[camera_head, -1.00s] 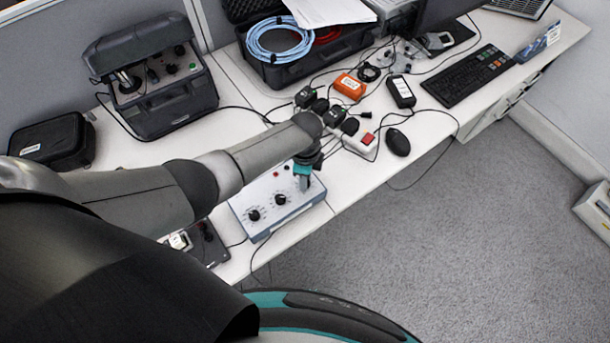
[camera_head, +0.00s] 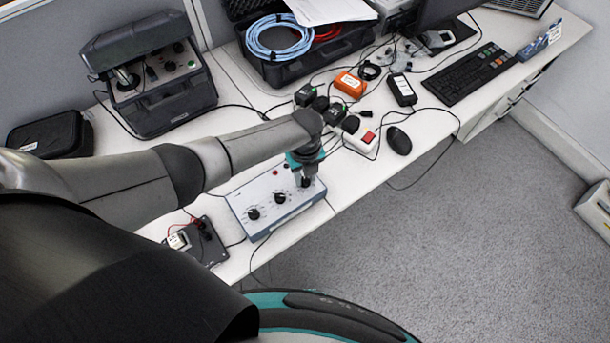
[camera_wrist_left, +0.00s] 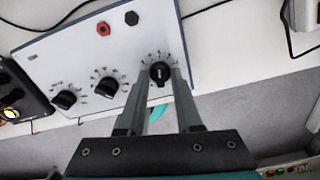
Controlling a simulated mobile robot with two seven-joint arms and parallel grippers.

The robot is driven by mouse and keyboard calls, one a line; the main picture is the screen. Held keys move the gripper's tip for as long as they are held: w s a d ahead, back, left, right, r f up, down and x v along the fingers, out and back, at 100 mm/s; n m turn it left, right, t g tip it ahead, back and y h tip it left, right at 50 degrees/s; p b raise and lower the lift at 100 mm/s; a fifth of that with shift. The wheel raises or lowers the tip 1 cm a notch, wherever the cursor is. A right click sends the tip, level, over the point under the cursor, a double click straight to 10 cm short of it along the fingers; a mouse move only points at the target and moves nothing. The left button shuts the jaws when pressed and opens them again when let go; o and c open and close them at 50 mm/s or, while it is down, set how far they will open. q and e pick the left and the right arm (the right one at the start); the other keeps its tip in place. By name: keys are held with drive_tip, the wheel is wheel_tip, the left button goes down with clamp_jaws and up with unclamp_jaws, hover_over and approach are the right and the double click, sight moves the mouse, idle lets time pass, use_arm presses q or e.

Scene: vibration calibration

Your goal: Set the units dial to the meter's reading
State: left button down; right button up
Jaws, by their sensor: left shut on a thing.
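A grey-white box (camera_head: 240,207) with a row of three black dials stands near the table's front edge; it also shows in the left wrist view (camera_wrist_left: 75,52). The left dial (camera_wrist_left: 65,99) and middle dial (camera_wrist_left: 107,87) are free. My left gripper (camera_head: 305,183) reaches down to the right-hand dial (camera_wrist_left: 159,72), seemingly the units dial, and is shut on it, one finger on each side. A small dark panel with a white meter (camera_head: 178,240) lies left of the box. Its reading is too small to tell. My right gripper is out of view.
A power strip (camera_head: 358,136) with plugs and cables lies behind the box. A black mouse (camera_head: 398,140) and keyboard (camera_head: 470,75) are farther right. A dark equipment case (camera_head: 160,90) stands at back left. The table's front edge is close to the box.

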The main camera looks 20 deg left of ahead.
sight(305, 179)
use_arm(q)
drive_tip(key=m+b, duration=0.1)
drive_tip(key=m, duration=0.5)
drive_tip(key=shift+f+m+b, duration=0.1)
drive_tip(key=shift+m+b, duration=0.2)
drive_tip(key=shift+b, duration=0.1)
drive_tip(key=m+b, duration=0.2)
drive_tip(key=m, duration=0.4)
idle(0.3)
drive_tip(key=c, duration=0.6)
unclamp_jaws()
wheel_tip(305, 179, up, 15)
drive_tip(key=p, duration=0.2)
drive_tip(key=shift+r+p, duration=0.2)
drive_tip(key=shift+p, duration=0.1)
